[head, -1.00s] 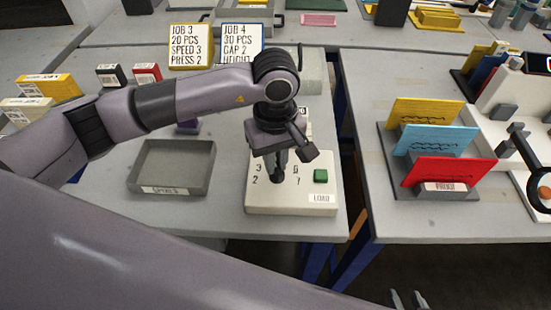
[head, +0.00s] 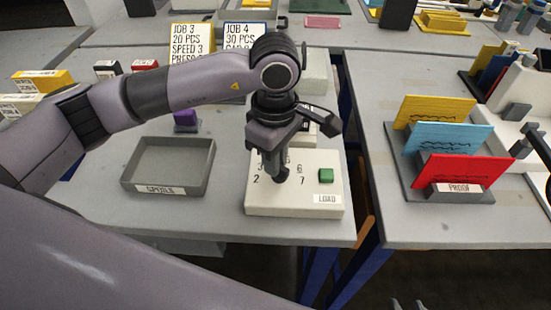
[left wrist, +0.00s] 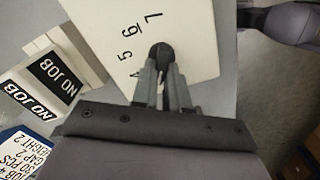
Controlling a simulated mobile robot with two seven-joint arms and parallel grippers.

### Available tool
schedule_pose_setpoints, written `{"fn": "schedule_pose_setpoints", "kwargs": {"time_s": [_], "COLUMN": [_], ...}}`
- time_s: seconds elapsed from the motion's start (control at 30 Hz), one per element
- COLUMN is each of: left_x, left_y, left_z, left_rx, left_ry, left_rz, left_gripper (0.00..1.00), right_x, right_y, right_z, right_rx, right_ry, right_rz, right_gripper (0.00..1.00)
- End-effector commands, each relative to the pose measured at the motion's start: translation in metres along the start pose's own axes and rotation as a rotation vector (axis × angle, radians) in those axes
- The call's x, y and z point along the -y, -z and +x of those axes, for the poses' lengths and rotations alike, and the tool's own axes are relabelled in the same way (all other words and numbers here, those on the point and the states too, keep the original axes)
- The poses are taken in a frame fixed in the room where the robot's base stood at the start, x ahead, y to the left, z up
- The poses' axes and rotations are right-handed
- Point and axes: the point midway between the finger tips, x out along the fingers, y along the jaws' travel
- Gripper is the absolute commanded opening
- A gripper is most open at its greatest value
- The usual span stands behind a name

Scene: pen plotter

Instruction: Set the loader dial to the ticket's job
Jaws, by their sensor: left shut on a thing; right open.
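The loader (head: 275,205) is a cream box with a green button (head: 326,176), a LOAD label and printed dial numbers; 2, 3, 6 and 7 are readable in the head view. My left gripper (head: 279,177) points down over it and is shut on the dark dial knob, which also shows in the left wrist view (left wrist: 161,52) beside 5, 6 and 7. The knob's pointer setting cannot be told. The JOB 3 ticket (head: 190,42) has a yellow border; the JOB 4 ticket (head: 245,30) is partly hidden by my arm. My right gripper's (head: 409,304) open fingertips show at the bottom edge.
A grey tray (head: 128,182) stands left of the loader. A PROOF rack (head: 458,194) with yellow, blue and red cards stands on the right table, across a gap. NO JOB blocks (left wrist: 53,75) lie near the loader in the left wrist view.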

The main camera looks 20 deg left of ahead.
Motion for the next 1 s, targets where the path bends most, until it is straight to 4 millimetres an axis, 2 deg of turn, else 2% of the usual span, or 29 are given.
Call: {"fn": "schedule_pose_setpoints", "kwargs": {"time_s": [0.47, 0.5, 0.57, 0.6, 0.87, 1.0], "left_x": [0.0, 0.0, 0.0, 0.0, 0.0, -0.001], "left_y": [0.0, 0.0, 0.0, 0.0, 0.0, 0.0], "left_z": [-0.001, -0.001, -0.001, -0.001, -0.001, -0.013], "left_rx": [0.001, 0.001, 0.001, 0.001, 0.0, 0.0], "left_ry": [-0.001, -0.001, -0.001, -0.001, -0.001, -0.004], "left_rz": [-0.019, -0.019, -0.018, -0.018, -0.018, -0.018], "left_gripper": [0.0, 0.17, 0.36, 0.39, 0.39, 0.39], "right_x": [-0.001, -0.001, -0.002, -0.002, -0.003, -0.003], "right_y": [-0.001, -0.001, -0.001, -0.001, -0.001, -0.002], "right_z": [0.001, 0.001, 0.001, 0.001, 0.001, 0.002], "right_rx": [0.0, 0.0, 0.0, 0.0, 0.0, 0.0], "right_ry": [-0.001, -0.001, -0.002, -0.002, -0.004, -0.004], "right_rz": [-0.001, -0.001, -0.001, -0.001, -0.001, -0.001], "right_gripper": [0.43, 0.43, 0.43, 0.43, 0.43, 0.43]}}
